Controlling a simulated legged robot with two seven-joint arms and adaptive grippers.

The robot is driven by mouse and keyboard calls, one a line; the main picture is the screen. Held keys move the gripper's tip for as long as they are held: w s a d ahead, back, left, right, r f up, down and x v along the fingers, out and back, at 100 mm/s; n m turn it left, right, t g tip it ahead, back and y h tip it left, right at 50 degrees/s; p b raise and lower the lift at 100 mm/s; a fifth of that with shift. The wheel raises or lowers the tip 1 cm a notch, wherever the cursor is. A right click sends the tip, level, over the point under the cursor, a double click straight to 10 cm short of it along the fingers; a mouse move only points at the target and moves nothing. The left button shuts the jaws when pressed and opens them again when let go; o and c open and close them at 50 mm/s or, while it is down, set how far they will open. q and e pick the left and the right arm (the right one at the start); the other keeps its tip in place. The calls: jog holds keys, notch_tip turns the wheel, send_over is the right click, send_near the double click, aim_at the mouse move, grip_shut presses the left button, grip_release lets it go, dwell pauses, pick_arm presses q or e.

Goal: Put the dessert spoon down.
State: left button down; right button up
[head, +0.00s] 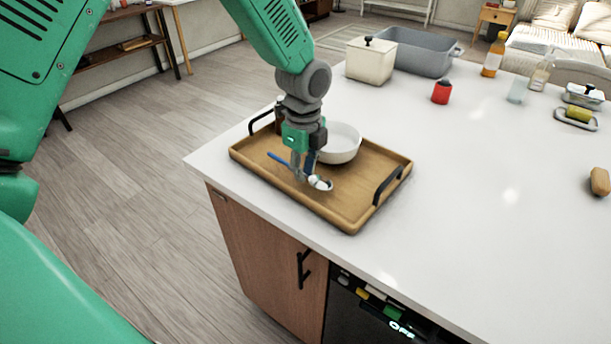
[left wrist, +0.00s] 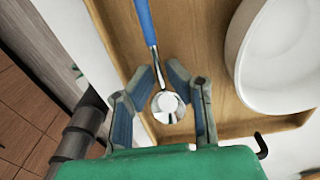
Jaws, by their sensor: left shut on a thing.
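The dessert spoon has a blue handle (head: 279,159) and a shiny metal bowl (head: 320,183); it also shows in the left wrist view (left wrist: 146,22). My left gripper (head: 302,174) points down over the wooden tray (head: 349,216). It is shut on the spoon near where the handle meets the bowl, and its fingers (left wrist: 160,78) stand on either side of it. The spoon lies roughly flat, at or just above the tray floor; I cannot tell if it touches. My right gripper is not in view.
A white bowl (head: 342,143) stands on the tray close beside my left gripper. The tray has black handles (head: 388,184) and sits near the white counter's edge. A red jar (head: 441,92), a cream canister (head: 370,62) and a grey basin (head: 418,53) stand behind.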

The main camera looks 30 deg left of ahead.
pick_arm(q)
jog(key=shift+a+f, duration=0.2)
jog(key=shift+f, duration=0.45)
jog(key=shift+a+f, duration=0.2)
jog(key=shift+f, duration=0.4)
jog(key=shift+d, duration=0.1)
jog(key=c, duration=1.8)
grip_release()
jog(key=shift+d, duration=0.2)
jog(key=shift+c, duration=0.2)
jog(key=shift+d, duration=0.25)
jog(key=shift+a+r, duration=0.2)
jog(key=shift+r, duration=0.35)
notch_tip(320, 180, up, 11)
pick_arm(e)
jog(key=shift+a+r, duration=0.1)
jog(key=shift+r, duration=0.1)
pick_arm(q)
jog(key=shift+a, duration=0.2)
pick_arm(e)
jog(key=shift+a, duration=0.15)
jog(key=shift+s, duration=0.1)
